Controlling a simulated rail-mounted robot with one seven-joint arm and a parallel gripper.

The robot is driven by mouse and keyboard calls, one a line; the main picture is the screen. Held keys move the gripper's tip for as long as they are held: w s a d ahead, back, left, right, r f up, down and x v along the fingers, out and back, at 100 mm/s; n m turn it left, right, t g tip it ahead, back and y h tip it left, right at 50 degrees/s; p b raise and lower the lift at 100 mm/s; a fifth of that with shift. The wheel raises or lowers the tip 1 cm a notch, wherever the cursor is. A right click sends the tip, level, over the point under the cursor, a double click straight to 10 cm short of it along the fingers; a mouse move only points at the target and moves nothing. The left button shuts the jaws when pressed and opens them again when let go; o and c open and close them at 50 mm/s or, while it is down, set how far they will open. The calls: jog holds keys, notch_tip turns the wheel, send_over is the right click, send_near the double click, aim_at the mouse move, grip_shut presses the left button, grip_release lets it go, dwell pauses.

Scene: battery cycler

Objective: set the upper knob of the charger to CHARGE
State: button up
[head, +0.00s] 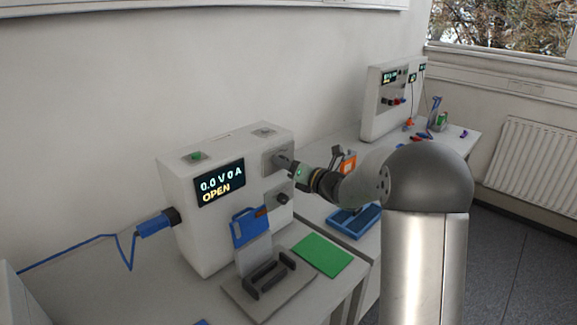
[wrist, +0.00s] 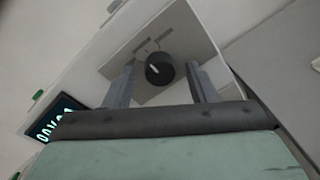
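The charger (head: 222,225) is a white box on the bench in the head view. The upper knob (wrist: 159,69) is dark and round with a white pointer mark, on a grey plate (wrist: 190,40) in the wrist view. The marks by it are too small to read. My gripper (head: 284,161) is at the upper plate and hides most of that knob in the head view. In the wrist view its two fingers (wrist: 161,80) are open, one on each side of the knob, with visible gaps. The lower knob (head: 282,198) sits below.
A blue holder (head: 250,227) stands at the charger's front, near a dark-handled fixture (head: 268,278). A green mat (head: 322,256) and a blue tray (head: 352,222) lie to the right. A blue cable plug (head: 155,226) sticks out at the left.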

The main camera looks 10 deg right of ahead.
jog(key=b+v, duration=0.3)
jog(key=v, duration=1.4)
jog(key=shift+s+d, duration=0.15)
jog(key=s+a+f+n+g, duration=0.4)
jog(key=s+a+n+g, duration=0.2)
jog(key=s+a+n, duration=0.25)
jog(key=s+a+f+n+g, duration=0.55)
jog(key=s+a+n, duration=0.2)
jog(key=n, duration=0.25)
jog(key=s+d+f+n+g+h, duration=0.1)
jog(key=s+d+f+n+h, duration=0.1)
jog(key=s+n, duration=0.4)
jog(key=s+d+f+n+g+h, duration=0.2)
jog(key=s+n+h, duration=0.5)
jog(key=n, duration=0.5)
jog(key=shift+s+d+f, duration=0.35)
jog(key=shift+d+f, duration=0.25)
jog(key=shift+d, duration=0.55)
